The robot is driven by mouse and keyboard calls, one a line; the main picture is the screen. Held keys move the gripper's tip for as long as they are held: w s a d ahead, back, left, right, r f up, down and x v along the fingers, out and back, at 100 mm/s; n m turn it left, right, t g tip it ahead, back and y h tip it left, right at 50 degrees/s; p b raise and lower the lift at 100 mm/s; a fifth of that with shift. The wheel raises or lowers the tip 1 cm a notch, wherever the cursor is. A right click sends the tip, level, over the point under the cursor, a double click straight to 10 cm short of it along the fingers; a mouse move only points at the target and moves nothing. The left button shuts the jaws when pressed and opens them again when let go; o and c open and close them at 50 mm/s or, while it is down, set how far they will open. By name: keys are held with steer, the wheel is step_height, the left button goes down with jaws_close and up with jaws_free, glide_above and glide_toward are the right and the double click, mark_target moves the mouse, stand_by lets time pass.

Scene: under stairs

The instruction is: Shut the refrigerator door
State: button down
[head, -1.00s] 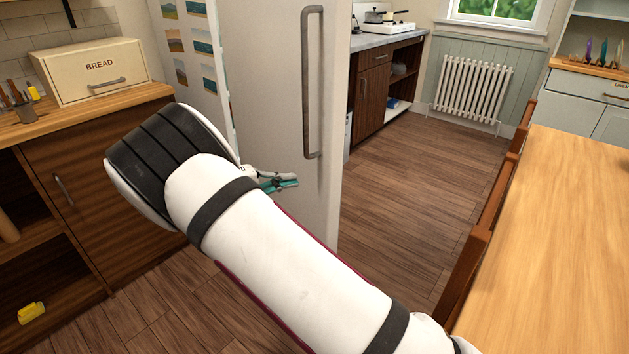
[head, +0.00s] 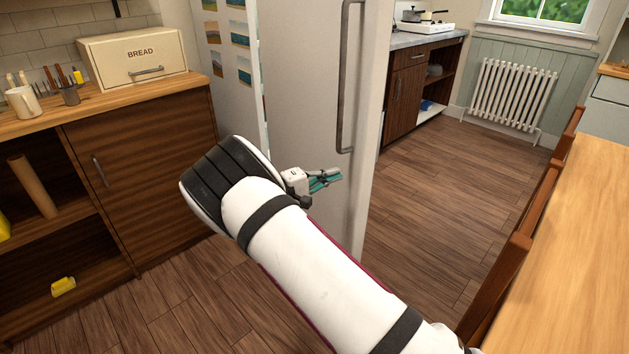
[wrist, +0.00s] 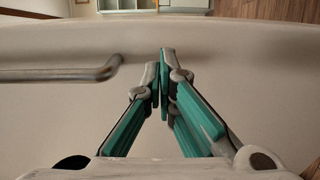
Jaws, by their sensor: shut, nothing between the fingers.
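The refrigerator door (head: 300,85) is a pale grey panel in the middle of the head view, with a long vertical grey handle (head: 346,90) near its right edge. How far it stands open I cannot tell. My gripper (head: 338,175) is in front of the door's face, just below the handle's lower end. In the wrist view, the teal-padded fingers of my gripper (wrist: 165,58) are together and empty. The door face (wrist: 60,120) fills most of that view, and the handle (wrist: 60,74) lies left of the fingertips. Whether the fingers touch the door is unclear.
A wooden counter (head: 140,92) with a bread box (head: 135,58) stands at left. A wooden table (head: 560,270) and chairs (head: 510,275) line the right. Bare wooden floor (head: 445,170) lies between the door and chairs. A radiator (head: 510,92) is at the back.

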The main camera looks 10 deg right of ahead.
mark_target(352, 167)
steer(key=shift+x, duration=2.1)
steer(key=shift+d, duration=0.15)
